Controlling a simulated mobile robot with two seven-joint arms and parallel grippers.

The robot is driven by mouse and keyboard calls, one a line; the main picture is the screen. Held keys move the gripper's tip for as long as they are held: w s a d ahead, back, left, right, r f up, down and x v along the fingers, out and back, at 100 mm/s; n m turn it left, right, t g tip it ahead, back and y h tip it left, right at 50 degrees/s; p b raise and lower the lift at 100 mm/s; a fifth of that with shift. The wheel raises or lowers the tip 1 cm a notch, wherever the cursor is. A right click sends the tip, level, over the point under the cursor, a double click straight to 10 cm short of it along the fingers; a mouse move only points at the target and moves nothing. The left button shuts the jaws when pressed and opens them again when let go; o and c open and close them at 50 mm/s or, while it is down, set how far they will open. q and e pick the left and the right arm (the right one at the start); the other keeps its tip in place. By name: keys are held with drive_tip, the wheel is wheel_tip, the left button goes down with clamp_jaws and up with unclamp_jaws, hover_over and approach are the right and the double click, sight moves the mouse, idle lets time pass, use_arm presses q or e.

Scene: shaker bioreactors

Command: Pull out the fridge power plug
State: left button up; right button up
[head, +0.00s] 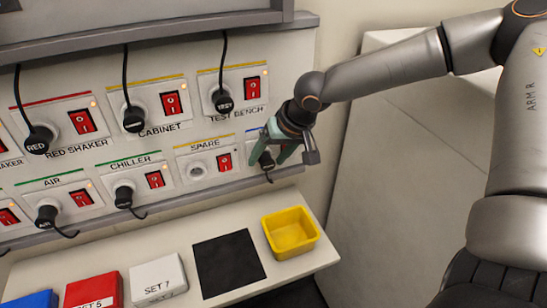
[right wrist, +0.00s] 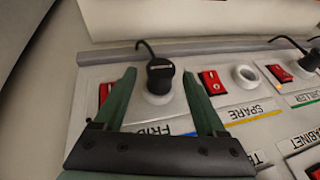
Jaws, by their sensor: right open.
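The fridge power plug (right wrist: 160,75) is black and sits in its socket on a panel whose blue-striped label, partly hidden, reads "FRID". Its cord bends away from the plug's end. In the right wrist view my right gripper (right wrist: 161,76) is open, with one green finger on each side of the plug and a gap showing on both sides. In the head view the right gripper (head: 272,158) is at the right end of the lower socket row and hides most of the fridge panel; part of the black plug (head: 266,160) shows. My left gripper is not in view.
The empty spare socket (head: 197,171) and its red switch (head: 224,162) are beside the fridge panel. The chiller plug (head: 124,196) and test bench plug (head: 222,101) are nearby. Below, a shelf holds a yellow bin (head: 291,233), a black mat (head: 229,263) and coloured blocks.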

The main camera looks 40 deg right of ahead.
idle(0.3)
clamp_jaws()
idle(0.5)
drive_tip(key=shift+f, duration=0.1)
drive_tip(key=shift+s+a, duration=0.15)
drive_tip(key=shift+s, duration=0.45)
drive_tip(key=shift+s+a, duration=0.1)
drive_tip(key=shift+s, duration=0.2)
drive_tip(key=shift+s+b, duration=0.3)
drive_tip(key=shift+s+a, duration=0.1)
drive_tip(key=shift+s+a, duration=0.2)
drive_tip(key=shift+s, duration=0.5)
drive_tip(key=shift+s+a, duration=0.15)
drive_tip(key=shift+s, duration=0.55)
